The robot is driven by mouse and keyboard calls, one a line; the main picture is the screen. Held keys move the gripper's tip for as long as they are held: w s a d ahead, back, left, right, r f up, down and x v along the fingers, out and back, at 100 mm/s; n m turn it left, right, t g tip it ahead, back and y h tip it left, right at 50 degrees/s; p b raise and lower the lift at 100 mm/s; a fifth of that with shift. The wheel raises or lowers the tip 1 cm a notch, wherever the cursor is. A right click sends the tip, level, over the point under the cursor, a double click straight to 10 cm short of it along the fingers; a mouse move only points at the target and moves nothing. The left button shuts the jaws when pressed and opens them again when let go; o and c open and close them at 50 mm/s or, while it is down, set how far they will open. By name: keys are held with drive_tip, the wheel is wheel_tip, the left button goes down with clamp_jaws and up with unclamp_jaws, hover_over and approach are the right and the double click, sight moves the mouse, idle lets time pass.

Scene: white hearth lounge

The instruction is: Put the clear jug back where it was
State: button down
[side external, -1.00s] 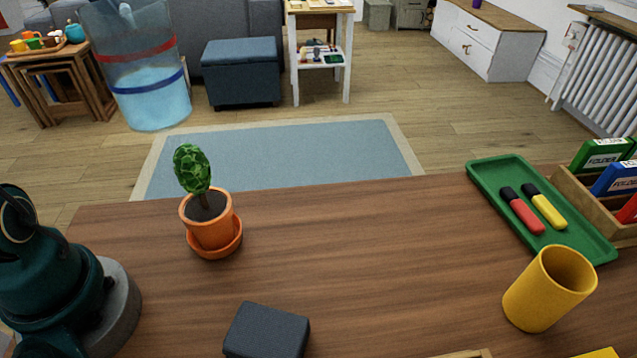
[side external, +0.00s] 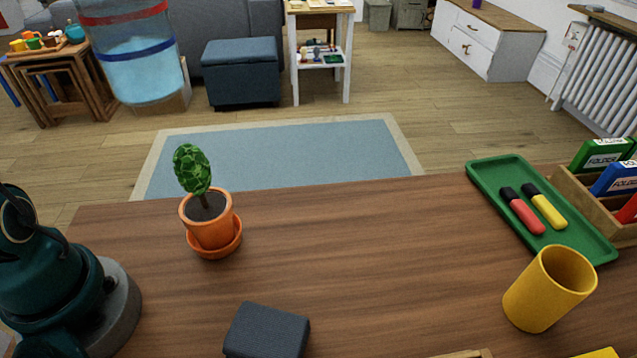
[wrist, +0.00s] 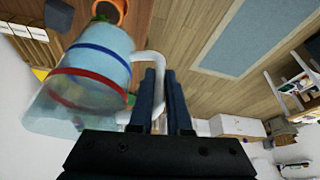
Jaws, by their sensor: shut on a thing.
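The clear jug (side external: 138,75) has a red band above a blue band and pale blue liquid in its lower part. In the side external view it hangs in the air at the upper left, its top cut off by the frame edge. In the wrist view the jug (wrist: 92,75) lies left of my gripper (wrist: 160,92), its white handle reaching between the dark fingers. My gripper is shut on that handle. The side external view does not show my gripper.
On the wooden table (side external: 350,255) stand a potted plant (side external: 211,222), a dark grey block (side external: 266,330), a yellow cup (side external: 545,290) and a green tray (side external: 500,190) with two markers. A folder box is at the right. The table's middle is clear.

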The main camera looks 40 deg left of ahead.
drive_tip(key=w+d+f, duration=0.3)
drive_tip(key=w+d, duration=0.1)
drive_tip(key=w, duration=0.3)
drive_tip(key=w+d+f, duration=0.4)
drive_tip(key=w, duration=0.2)
drive_tip(key=shift+s+d+f+m+g+h, duration=0.2)
drive_tip(key=shift+d+f+m, duration=0.55)
drive_tip(key=shift+d+f, duration=3)
drive_tip(key=shift+s+d+f+m+g+h, duration=0.15)
drive_tip(key=shift+d+f+m, duration=1.15)
drive_tip(key=shift+d, duration=4.35)
drive_tip(key=shift+s+d+f+m+g+h, duration=0.15)
drive_tip(key=shift+d+f+g+h, duration=0.1)
drive_tip(key=shift+d+f, duration=3.8)
drive_tip(key=shift+w+d+r, duration=0.1)
drive_tip(key=shift+d+r, duration=0.45)
drive_tip(key=shift+d, duration=0.1)
